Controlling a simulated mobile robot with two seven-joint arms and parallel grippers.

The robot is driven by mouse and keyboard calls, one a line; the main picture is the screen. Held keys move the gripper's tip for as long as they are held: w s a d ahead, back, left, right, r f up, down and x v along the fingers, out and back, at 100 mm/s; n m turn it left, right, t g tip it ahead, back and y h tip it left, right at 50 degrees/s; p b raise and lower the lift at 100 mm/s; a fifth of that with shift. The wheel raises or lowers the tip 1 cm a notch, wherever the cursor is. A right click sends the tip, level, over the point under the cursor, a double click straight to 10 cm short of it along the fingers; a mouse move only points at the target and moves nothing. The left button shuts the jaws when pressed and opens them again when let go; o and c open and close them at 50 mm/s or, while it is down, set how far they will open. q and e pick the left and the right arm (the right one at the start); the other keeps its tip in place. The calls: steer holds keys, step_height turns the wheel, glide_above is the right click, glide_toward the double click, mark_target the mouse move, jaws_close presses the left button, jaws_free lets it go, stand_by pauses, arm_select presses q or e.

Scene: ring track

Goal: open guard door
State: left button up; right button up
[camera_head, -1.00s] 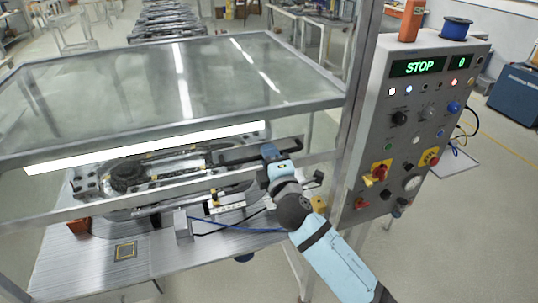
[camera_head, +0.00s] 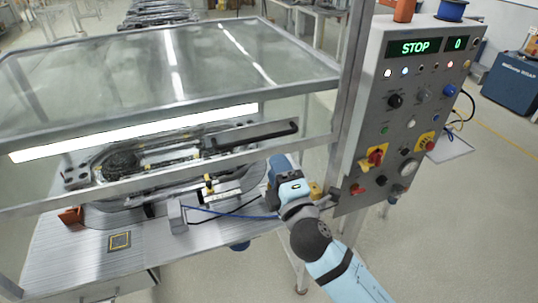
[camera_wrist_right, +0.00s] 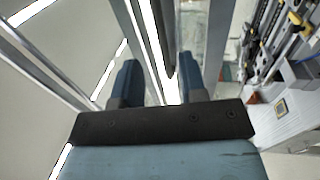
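The guard door is the clear panel in a grey metal frame (camera_head: 110,192) on the front of the machine's enclosure, and it looks closed. A long black handle (camera_head: 252,137) lies across its right part. My right gripper (camera_head: 277,166) is just below the handle's right end in the head view, near the lower frame bar. In the right wrist view its two blue-grey fingers (camera_wrist_right: 157,78) stand apart and empty. A dark bar, likely the handle (camera_wrist_right: 168,42), shows ahead between them; contact cannot be told. My left gripper is not in view.
A control panel (camera_head: 408,120) with a green STOP display stands close right of my right arm. A metal ledge (camera_head: 85,262) with a small dark square plate (camera_head: 119,241) and a cable lies below the door. Track parts sit behind the panel.

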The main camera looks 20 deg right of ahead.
steer(key=s, duration=0.4)
steer(key=shift+d+f+b, duration=0.1)
steer(key=shift+f+b, duration=0.25)
steer(key=shift+f, duration=0.1)
steer(key=s+d+f+m+g+y, duration=0.1)
steer(key=s+f+m+g, duration=0.3)
steer(key=f, duration=1.1)
steer(key=s+f+m+g+y+p, duration=0.1)
steer(key=s+f+m+g, duration=0.4)
steer(key=s+f+m, duration=0.6)
step_height(320, 180, down, 4)
steer(key=shift+s+d+f, duration=0.25)
steer(key=shift+s+d, duration=0.15)
steer(key=shift+s, duration=0.35)
